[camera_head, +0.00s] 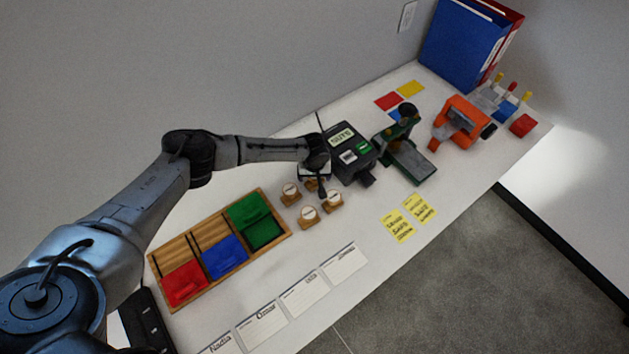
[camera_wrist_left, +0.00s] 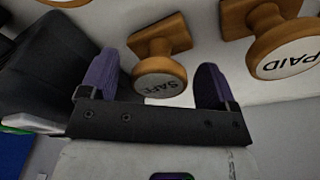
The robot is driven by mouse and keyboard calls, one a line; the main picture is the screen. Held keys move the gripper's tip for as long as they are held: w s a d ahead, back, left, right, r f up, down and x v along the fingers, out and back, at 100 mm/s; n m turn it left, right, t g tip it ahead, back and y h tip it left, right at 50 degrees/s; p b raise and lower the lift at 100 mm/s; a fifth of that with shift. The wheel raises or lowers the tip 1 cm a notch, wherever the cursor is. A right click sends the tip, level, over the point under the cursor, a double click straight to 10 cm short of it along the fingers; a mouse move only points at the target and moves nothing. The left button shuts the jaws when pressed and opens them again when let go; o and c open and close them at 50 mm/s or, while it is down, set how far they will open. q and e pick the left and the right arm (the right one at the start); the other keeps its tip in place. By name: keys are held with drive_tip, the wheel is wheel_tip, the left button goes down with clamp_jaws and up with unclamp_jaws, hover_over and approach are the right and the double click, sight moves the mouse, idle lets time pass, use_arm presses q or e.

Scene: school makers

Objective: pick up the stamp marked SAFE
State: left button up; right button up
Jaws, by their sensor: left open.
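The stamp marked SAFE (camera_wrist_left: 162,86) has a wooden handle and a round wooden base. In the left wrist view its lettered face shows between the two purple fingers of my left gripper (camera_wrist_left: 155,64), which is open. I cannot tell whether the fingers touch it. Beside it on the right is a stamp marked PAID (camera_wrist_left: 285,52). In the head view my left gripper (camera_head: 321,188) is low over a group of several wooden stamps (camera_head: 309,217), partly covering one; the lettering there is too small to read. My right gripper is not in view.
A wooden tray (camera_head: 172,255) with red, blue and green pads lies left of the stamps. A dark device (camera_head: 352,158) stands close on the right, with a green device (camera_head: 410,160) beyond. White name cards (camera_head: 303,295) and yellow notes (camera_head: 397,226) lie along the front.

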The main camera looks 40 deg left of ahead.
use_arm(q)
drive_tip(key=shift+w+f, duration=0.1)
drive_tip(key=shift+f, duration=0.85)
drive_tip(key=shift+c, duration=0.2)
drive_tip(key=shift+a, duration=0.1)
drive_tip(key=c, duration=1)
